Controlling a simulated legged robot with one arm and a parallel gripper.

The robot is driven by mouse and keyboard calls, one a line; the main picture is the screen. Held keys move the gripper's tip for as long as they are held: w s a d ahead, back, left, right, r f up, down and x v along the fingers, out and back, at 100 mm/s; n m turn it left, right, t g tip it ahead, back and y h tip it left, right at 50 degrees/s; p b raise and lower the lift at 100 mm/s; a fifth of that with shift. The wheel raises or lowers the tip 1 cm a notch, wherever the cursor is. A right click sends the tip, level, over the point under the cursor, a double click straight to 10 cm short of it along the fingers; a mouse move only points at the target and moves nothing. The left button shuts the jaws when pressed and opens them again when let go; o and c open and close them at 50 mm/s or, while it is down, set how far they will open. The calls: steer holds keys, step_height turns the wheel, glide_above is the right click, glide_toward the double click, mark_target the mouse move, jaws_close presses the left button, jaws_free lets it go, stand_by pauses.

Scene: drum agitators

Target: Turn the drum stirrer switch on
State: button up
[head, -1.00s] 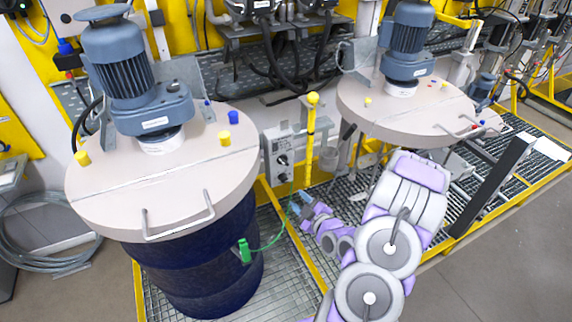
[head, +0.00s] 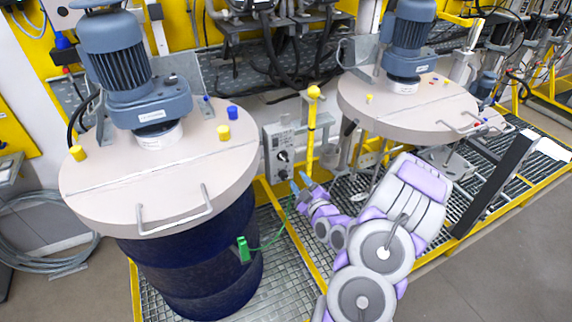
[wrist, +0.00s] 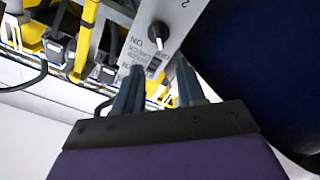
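The grey switch box (head: 279,152) stands between the two drums in the head view, with black knobs on its front. In the wrist view, its panel (wrist: 178,14) is tilted and carries a round black knob (wrist: 158,34) with "ON" lettering beside it. A "2" shows near the panel's upper edge. My gripper (head: 299,182) is just below and right of the box in the head view. In the wrist view, my gripper (wrist: 160,80) has its two blue-grey fingers apart with nothing between them. The knob lies beyond the fingertips, apart from them.
A dark blue drum (head: 200,265) with a beige lid and motor stands left of the box. A yellow post (head: 312,130) rises right beside the box. A green clamp (head: 243,250) with a cable hangs on the drum. A second beige lid (head: 410,112) is at right.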

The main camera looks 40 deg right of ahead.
mark_target(284, 159)
steer(key=shift+b+x, duration=0.55)
steer(key=shift+x, duration=4.95)
steer(key=shift+d, duration=0.15)
steer(key=shift+c, duration=0.3)
jaws_close()
